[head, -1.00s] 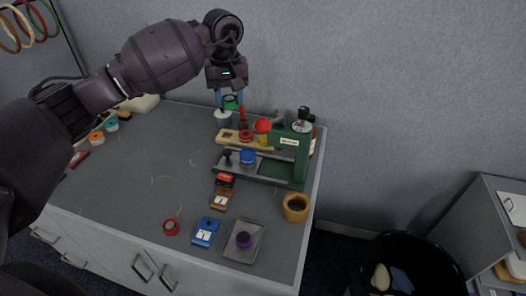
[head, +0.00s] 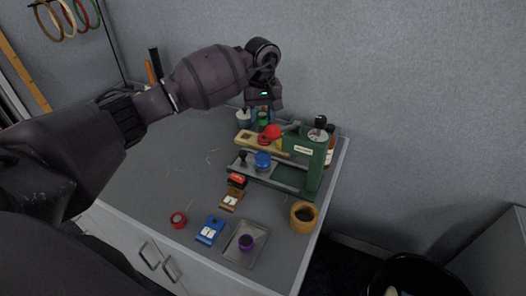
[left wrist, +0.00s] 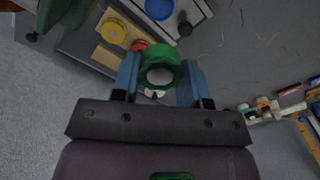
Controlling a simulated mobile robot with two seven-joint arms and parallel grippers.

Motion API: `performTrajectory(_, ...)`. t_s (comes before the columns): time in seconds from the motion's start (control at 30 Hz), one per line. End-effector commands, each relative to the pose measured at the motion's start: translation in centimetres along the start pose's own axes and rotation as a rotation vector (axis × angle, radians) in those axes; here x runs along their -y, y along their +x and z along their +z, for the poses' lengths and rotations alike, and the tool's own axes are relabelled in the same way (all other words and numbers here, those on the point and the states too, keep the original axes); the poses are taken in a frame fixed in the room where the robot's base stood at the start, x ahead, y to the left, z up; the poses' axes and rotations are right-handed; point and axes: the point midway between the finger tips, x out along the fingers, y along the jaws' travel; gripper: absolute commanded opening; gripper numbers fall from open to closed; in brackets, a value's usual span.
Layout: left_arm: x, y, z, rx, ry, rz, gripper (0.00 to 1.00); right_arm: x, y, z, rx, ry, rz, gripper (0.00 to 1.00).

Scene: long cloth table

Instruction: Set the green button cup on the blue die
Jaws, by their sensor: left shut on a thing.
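My left gripper (head: 264,112) is shut on the green button cup (left wrist: 160,75), a ring-like piece between its blue fingers. The cup also shows in the head view (head: 263,120), partly hidden, above the far side of the press area. The blue die (head: 262,161) is a round blue piece on the grey plate of the green press (head: 315,160), nearer the front than the gripper. It also shows at the top of the left wrist view (left wrist: 159,8), apart from the cup. My right gripper is not in view.
A yellow board (head: 243,139), a red round piece (head: 271,131) and a grey bottle (head: 243,120) are close to the gripper. The table's left part is mostly clear.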

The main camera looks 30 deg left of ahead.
Motion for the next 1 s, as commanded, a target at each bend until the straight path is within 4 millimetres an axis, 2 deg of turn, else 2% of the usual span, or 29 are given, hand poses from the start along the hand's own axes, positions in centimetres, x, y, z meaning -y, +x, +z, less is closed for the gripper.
performTrajectory(0.03,-0.1,1.2,0.1,0.004,0.000,0.001,0.18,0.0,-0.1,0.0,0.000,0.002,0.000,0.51)
performTrajectory(0.2,-0.1,4.9,0.1,0.004,0.000,0.000,0.18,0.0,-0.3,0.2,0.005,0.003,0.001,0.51)
performTrajectory(0.4,-0.1,8.4,0.1,0.003,0.000,0.001,0.18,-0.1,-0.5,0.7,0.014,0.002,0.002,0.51)
performTrajectory(0.67,-0.1,9.9,0.0,0.001,0.001,0.002,0.18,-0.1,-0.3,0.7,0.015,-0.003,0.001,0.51)
performTrajectory(1.0,-0.1,13.8,0.0,0.001,0.000,0.001,0.18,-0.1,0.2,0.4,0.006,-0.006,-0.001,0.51)
